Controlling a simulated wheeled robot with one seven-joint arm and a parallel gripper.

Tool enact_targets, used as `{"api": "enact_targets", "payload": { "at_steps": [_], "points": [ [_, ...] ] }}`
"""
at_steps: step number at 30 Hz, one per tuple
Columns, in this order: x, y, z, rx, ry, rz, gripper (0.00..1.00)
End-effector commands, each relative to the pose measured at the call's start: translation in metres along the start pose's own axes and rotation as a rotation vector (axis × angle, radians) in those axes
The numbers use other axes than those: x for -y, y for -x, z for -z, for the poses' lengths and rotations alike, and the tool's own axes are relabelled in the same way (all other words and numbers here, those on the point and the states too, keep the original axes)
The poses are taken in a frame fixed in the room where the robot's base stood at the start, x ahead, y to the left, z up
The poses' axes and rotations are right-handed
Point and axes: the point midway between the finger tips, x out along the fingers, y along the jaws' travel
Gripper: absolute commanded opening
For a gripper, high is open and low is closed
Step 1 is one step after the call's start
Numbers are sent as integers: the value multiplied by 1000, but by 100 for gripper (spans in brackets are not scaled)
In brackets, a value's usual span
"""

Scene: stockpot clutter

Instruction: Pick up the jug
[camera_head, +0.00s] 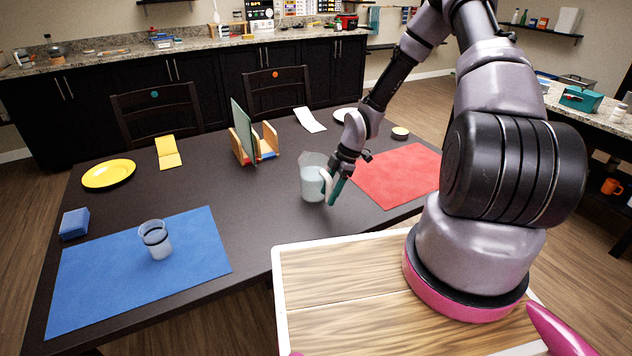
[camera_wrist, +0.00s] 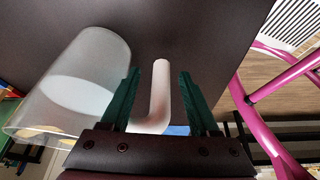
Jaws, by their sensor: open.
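The jug (camera_head: 313,180) is a clear, whitish vessel standing upright on the dark table, right of the middle, with a pale handle (camera_head: 326,184) on its right side. In the wrist view the jug's body (camera_wrist: 85,75) is at the left and its pale handle (camera_wrist: 158,100) shows between the two fingers. My gripper (camera_head: 338,190) is at the handle side of the jug. In the wrist view my gripper (camera_wrist: 160,85) is open, with a green-lined finger on each side of the handle and gaps between. The lower part of the handle is partly hidden by the gripper body.
A red mat (camera_head: 400,176) lies right of the jug, and a wooden rack (camera_head: 254,145) with upright boards stands behind left. A glass (camera_head: 155,240) stands on a blue mat (camera_head: 100,285). A yellow plate (camera_head: 108,174) is far left. The table between jug and blue mat is clear.

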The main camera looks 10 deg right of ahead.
Motion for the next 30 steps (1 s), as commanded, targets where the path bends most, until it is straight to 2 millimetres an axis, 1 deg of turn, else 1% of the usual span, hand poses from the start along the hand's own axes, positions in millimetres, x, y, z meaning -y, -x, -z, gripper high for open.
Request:
{"api": "enact_targets", "payload": {
  "at_steps": [1, 4, 11, 12, 14, 15, 16, 17, 30],
  "points": [
    [1, -7, 0, -1, 0, 3, 62],
    [0, -15, 0, 0, 1, 1, 62],
    [0, -16, 0, 1, 0, 0, 62],
    [0, -16, 0, 1, 0, 0, 54],
    [0, -16, 0, 1, 0, 0, 31],
    [0, -16, 0, 1, 0, 0, 16],
    [0, -16, 0, 1, 0, 0, 5],
    [0, -16, 0, 1, 0, 0, 0],
    [0, -15, 0, 1, 0, -1, 0]
  ]
}}
